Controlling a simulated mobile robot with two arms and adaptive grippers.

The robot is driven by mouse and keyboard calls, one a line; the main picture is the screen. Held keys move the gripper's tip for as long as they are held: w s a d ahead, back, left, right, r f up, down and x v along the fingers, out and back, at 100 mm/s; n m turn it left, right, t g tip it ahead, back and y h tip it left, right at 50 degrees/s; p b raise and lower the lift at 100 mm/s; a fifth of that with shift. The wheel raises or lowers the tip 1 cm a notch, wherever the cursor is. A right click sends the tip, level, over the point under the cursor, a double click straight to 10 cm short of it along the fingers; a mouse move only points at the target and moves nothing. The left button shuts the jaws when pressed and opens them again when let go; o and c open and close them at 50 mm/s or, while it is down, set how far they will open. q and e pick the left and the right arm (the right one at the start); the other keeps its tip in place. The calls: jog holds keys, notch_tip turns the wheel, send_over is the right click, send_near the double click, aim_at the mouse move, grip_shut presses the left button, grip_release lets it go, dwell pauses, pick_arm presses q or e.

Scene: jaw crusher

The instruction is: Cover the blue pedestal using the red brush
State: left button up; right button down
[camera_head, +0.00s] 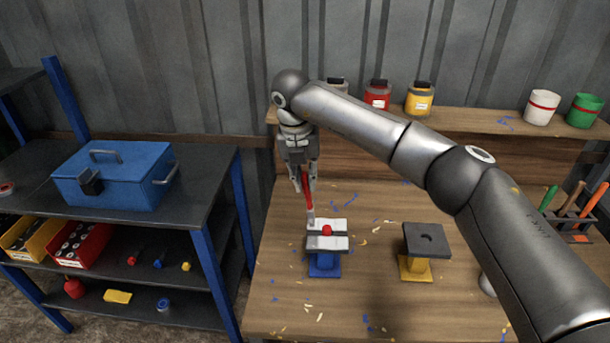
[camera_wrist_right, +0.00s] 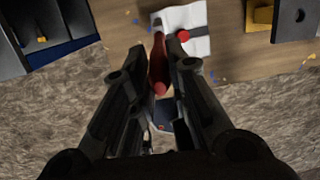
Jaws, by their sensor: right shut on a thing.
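The blue pedestal (camera_head: 324,264) stands on the wooden table. Its top holds a white piece with a dark band across it (camera_head: 327,228) and a red knob in the middle; the top also shows in the right wrist view (camera_wrist_right: 182,20). My right gripper (camera_head: 305,178) points down above the pedestal's back left part. It is shut on the red brush (camera_head: 308,196), whose handle also shows in the right wrist view (camera_wrist_right: 158,62). The brush's pale tip is close to the white top; I cannot tell if they touch. My left gripper is not in view.
A yellow pedestal (camera_head: 416,268) with a dark top stands to the right. Jars, a white cup (camera_head: 541,107) and a green cup (camera_head: 584,110) stand on the back ledge. A blue toolbox (camera_head: 115,175) sits on the left shelf. Paint flecks dot the table (camera_head: 365,200).

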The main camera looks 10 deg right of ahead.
jog(key=shift+f+b, duration=0.45)
jog(key=shift+f, duration=0.1)
dwell(0.4)
jog(key=shift+s, duration=0.15)
jog(key=shift+s+a+b, duration=0.6)
jog(key=shift+s+b, duration=0.4)
jog(key=shift+s, duration=1.15)
jog(key=shift+w+d+p, duration=0.1)
jog(key=shift+w+d, duration=0.1)
jog(key=shift+w, duration=0.55)
jog(key=shift+w+d+p, duration=0.1)
jog(key=shift+w+d, duration=0.1)
jog(key=shift+w, duration=0.6)
jog(key=shift+w+d+p, duration=0.1)
jog(key=shift+w+d, duration=0.1)
jog(key=shift+w, duration=0.55)
